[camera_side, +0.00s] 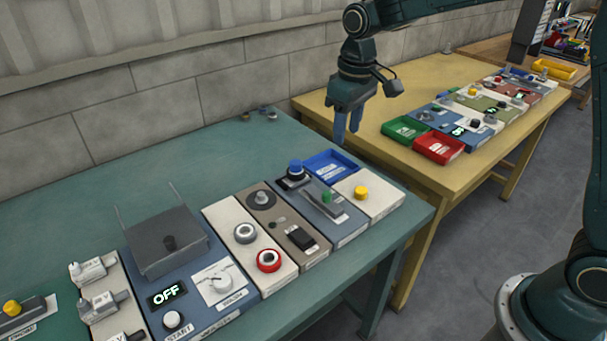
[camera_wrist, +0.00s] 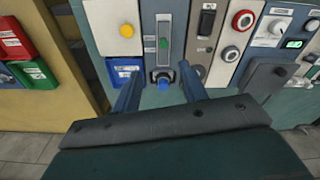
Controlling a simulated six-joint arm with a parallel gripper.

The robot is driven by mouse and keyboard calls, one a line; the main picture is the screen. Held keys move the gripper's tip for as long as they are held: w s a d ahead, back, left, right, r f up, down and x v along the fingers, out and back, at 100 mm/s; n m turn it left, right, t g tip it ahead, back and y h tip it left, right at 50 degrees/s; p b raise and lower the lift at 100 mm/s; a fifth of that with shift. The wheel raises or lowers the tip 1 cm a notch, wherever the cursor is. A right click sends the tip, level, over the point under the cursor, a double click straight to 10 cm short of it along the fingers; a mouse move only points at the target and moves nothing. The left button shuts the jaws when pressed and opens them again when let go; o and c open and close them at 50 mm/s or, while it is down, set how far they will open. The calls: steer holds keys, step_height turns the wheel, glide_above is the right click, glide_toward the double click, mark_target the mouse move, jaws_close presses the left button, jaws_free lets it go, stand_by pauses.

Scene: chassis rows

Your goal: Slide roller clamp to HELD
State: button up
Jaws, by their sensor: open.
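The likeliest roller clamp is the green knob (camera_side: 327,196) on a grey slotted plate on a blue-grey panel; its lettering is too small to read, so I cannot confirm it or its position. In the wrist view the green knob (camera_wrist: 163,43) sits on an upright light strip beyond my fingers. My gripper (camera_side: 347,122) is open and empty, pointing down above the back of the teal table, apart from the panels. In the wrist view my gripper (camera_wrist: 160,92) has its fingers spread either side of a blue knob (camera_wrist: 163,80), which appears below them.
A black rocker switch (camera_side: 300,238) and a red-ringed button (camera_side: 269,260) lie left. A yellow table (camera_side: 425,75) holds green and red bins. The teal table's back left is clear.

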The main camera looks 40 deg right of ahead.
glide_above(326, 193)
step_height(326, 193, down, 5)
steer(key=shift+r+g, duration=0.2)
steer(key=shift+g, duration=0.2)
step_height(326, 193, down, 14)
steer(key=shift+r, duration=0.1)
stand_by(0.5)
steer(key=shift+c, duration=0.4)
jaws_close()
